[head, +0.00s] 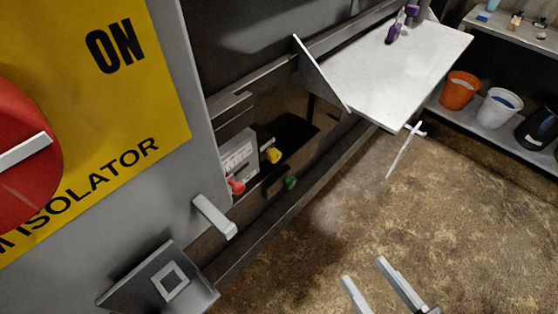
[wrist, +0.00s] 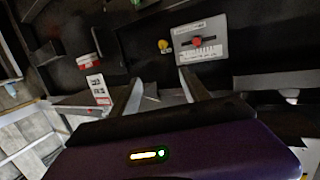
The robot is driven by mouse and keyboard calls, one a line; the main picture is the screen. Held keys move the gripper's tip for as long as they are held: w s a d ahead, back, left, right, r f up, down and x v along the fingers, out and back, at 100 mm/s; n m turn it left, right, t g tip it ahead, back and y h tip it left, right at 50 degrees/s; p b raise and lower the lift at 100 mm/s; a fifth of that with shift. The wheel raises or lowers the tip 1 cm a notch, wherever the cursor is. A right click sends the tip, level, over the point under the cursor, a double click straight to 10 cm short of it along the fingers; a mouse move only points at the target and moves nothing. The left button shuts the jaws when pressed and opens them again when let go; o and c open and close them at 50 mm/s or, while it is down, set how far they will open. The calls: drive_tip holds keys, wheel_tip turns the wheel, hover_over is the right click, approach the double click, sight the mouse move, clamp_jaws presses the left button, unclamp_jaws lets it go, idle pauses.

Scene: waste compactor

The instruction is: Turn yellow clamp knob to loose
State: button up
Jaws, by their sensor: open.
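The yellow clamp knob (head: 273,156) sits in the recess of the grey machine, right of a pale labelled plate (head: 240,158). It also shows in the wrist view (wrist: 163,45), just left of that plate and above the space between the fingers. Its setting is too small to read. My gripper (head: 364,270) is open and empty at the bottom of the head view, below and right of the knob and apart from it. The two fingers also show in the wrist view (wrist: 160,80), with nothing between them.
A red knob (head: 236,187) and a green knob (head: 290,182) are near the yellow one. A handle (head: 214,215) juts from the cabinet at left. A red isolator switch (head: 25,155) is on a yellow panel. A white table (head: 395,75) stands behind; brown floor at right is mostly clear.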

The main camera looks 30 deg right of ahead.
drive_tip(key=w+d+f+m+h+b, duration=0.4)
drive_tip(key=w+d, duration=0.3)
drive_tip(key=w, duration=0.4)
drive_tip(key=n+y+b, duration=0.3)
drive_tip(key=n+y, duration=0.4)
drive_tip(key=y, duration=0.4)
approach(278, 158)
drive_tip(key=w, duration=0.1)
drive_tip(key=shift+t, duration=0.3)
drive_tip(key=shift+a+p+x, duration=0.15)
drive_tip(key=shift+p+x, duration=0.1)
drive_tip(key=shift+x, duration=1.85)
drive_tip(key=shift+a+p+x, duration=0.2)
drive_tip(key=shift+x, duration=1.9)
drive_tip(key=shift+s+f, duration=0.15)
clamp_jaws()
